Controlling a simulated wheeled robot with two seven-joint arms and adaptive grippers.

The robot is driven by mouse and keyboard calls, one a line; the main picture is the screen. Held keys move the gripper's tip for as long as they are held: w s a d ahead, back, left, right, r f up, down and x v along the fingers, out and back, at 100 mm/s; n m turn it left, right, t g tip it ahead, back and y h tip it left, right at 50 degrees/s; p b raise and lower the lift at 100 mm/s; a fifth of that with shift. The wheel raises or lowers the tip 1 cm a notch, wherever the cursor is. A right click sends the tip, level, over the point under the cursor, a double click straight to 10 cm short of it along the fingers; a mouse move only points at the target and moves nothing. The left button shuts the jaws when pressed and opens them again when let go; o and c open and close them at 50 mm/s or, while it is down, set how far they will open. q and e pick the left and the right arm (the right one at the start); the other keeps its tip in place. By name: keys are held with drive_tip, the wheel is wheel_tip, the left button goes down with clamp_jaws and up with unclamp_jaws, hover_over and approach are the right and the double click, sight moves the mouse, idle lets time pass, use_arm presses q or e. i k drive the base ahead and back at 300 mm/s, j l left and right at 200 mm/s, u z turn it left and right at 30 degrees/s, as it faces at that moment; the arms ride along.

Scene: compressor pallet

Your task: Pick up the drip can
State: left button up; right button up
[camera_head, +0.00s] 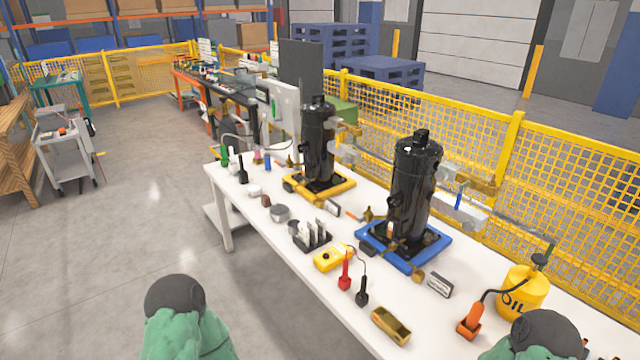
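No thing in view is clearly labelled as a drip can. A yellow can marked OIL (523,291), with a dark top and a hose to an orange nozzle (470,319), stands upright at the near right of the white table (290,245). A small round grey can (280,213) stands near the table's front edge, left of the middle. I cannot tell from this view which one is meant. Green and black parts of my own arms show at the bottom left and bottom right. Neither gripper shows, and nothing held is visible.
Two tall black compressors stand on a yellow pallet (345,187) and a blue pallet (376,239). A yellow meter (332,257) with red and black probes and a brass tray (390,326) lie near the front edge. Yellow mesh fencing (560,165) runs behind.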

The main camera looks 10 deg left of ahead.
sight(293, 224)
drive_tip(key=i+j+z, duration=0.1)
drive_tip(key=j+z, duration=0.15)
drive_tip(key=j, duration=0.55)
drive_tip(key=j+z, duration=0.25)
drive_tip(key=j, duration=0.6)
drive_tip(key=j+z, duration=0.25)
drive_tip(key=j, duration=0.55)
drive_tip(key=k+j+z, duration=0.25)
drive_tip(key=j, duration=0.55)
drive_tip(key=i+j+z, duration=0.2)
drive_tip(key=j, duration=0.5)
drive_tip(key=j+z, duration=0.2)
drive_tip(key=j, duration=0.45)
drive_tip(key=k+j+z, duration=0.2)
drive_tip(key=j, duration=0.45)
drive_tip(key=j+z, duration=0.2)
drive_tip(key=j, duration=0.55)
drive_tip(key=j+z, duration=0.2)
drive_tip(key=j, duration=0.45)
drive_tip(key=k, duration=0.05)
